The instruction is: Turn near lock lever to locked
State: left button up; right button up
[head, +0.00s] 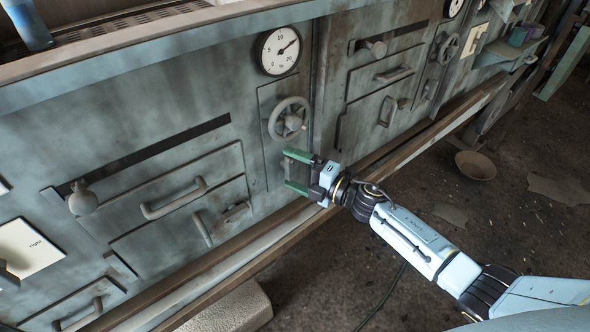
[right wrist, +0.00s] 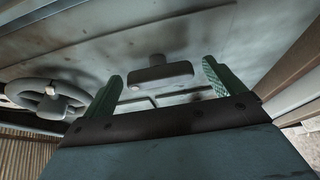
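My right gripper (head: 289,170) is open in front of the grey panel, below a handwheel, with its green fingers spread and pointing at the panel. In the right wrist view a grey lock lever (right wrist: 160,74) with a bar-shaped handle on a short stem stands ahead of the gap between the fingers. The fingers do not grip it. I cannot tell how far it is from the fingertips. In the head view the lever is mostly hidden by the gripper. My left gripper is not in view.
The handwheel (head: 289,118) sits just above the gripper, under a round dial gauge (head: 279,50). To the left are a slot with a round knob (head: 83,199) and drawer-like handles (head: 174,198). A wooden ledge (head: 250,259) runs along the panel's foot. A bowl (head: 475,166) lies on the floor.

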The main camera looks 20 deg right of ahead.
jog(key=shift+s+d, duration=0.1)
jog(key=shift+d, duration=0.05)
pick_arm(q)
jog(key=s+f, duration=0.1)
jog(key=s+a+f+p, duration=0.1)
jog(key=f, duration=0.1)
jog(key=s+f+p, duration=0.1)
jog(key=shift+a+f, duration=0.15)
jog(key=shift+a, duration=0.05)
pick_arm(e)
jog(key=v, duration=1.3)
